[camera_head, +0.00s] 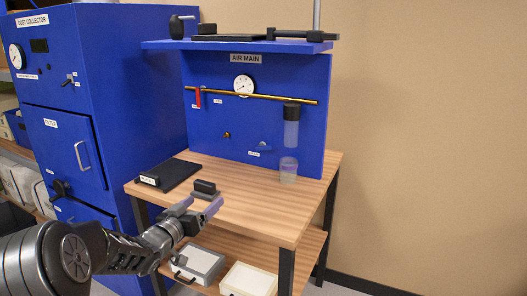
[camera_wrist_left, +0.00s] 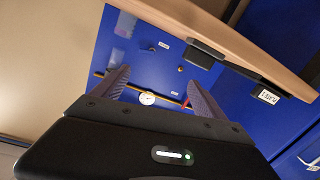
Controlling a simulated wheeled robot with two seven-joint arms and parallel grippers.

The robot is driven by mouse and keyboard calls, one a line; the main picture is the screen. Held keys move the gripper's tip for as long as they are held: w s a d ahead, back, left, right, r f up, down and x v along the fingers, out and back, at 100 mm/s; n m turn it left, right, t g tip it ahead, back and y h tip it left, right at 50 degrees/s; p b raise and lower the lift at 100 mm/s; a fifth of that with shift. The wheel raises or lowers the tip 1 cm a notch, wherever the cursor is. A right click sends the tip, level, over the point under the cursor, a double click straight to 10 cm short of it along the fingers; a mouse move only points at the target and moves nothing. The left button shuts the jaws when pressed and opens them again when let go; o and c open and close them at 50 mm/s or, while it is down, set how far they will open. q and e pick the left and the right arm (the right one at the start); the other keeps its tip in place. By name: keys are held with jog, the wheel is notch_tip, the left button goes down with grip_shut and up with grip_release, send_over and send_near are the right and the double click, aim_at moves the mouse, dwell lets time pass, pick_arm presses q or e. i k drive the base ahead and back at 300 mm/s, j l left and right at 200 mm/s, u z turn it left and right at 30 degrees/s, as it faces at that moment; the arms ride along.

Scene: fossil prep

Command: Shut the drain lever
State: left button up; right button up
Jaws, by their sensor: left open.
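A small blue lever (camera_head: 263,146) sits low on the blue air main panel (camera_head: 215,120), above a white label too small to read; it looks like the drain lever. In the left wrist view, where the panel appears upside down, the lever (camera_wrist_left: 152,49) is small near the top, and its exact angle is unclear. My left gripper (camera_head: 198,207) is open and empty near the table's front edge, well short of the panel. Its two fingers (camera_wrist_left: 156,82) frame the panel in the wrist view. My right gripper is out of view.
A red lever (camera_head: 197,98), brass pipe (camera_head: 270,97) and gauge (camera_head: 243,84) are higher on the panel. A black-capped filter (camera_head: 291,128) hangs above a clear cup (camera_head: 288,171).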

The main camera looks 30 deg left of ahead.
aim_at(261, 147)
jog(key=i, duration=1)
